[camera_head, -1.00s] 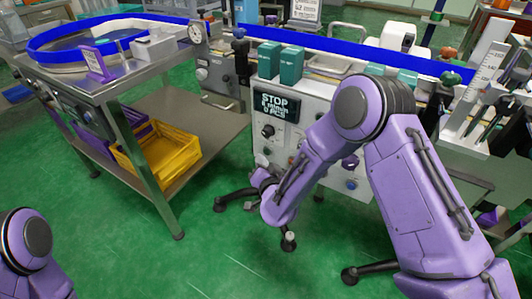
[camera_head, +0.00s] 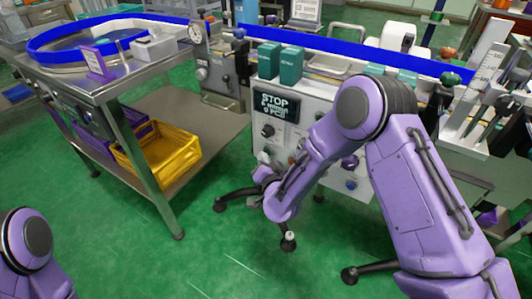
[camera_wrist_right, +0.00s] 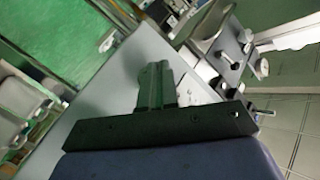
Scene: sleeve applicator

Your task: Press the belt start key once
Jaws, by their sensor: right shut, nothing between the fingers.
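The control panel (camera_head: 299,112) is the light front face of the machine in the head view. A dark knob (camera_head: 268,131) sits below the display. I cannot tell which control is the belt start key; my right arm covers part of the panel's lower area. My right gripper (camera_head: 263,160) is at the panel's lower left, small and partly hidden by its wrist. In the right wrist view the fingers (camera_wrist_right: 160,78) are together and empty, in front of a grey surface; contact cannot be told. My left gripper is out of view.
A steel table (camera_head: 205,125) with a yellow crate (camera_head: 165,160) on its lower shelf stands at the left. Teal boxes (camera_head: 291,66) stand on top of the machine. Black machine feet (camera_head: 288,242) reach out over the green floor.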

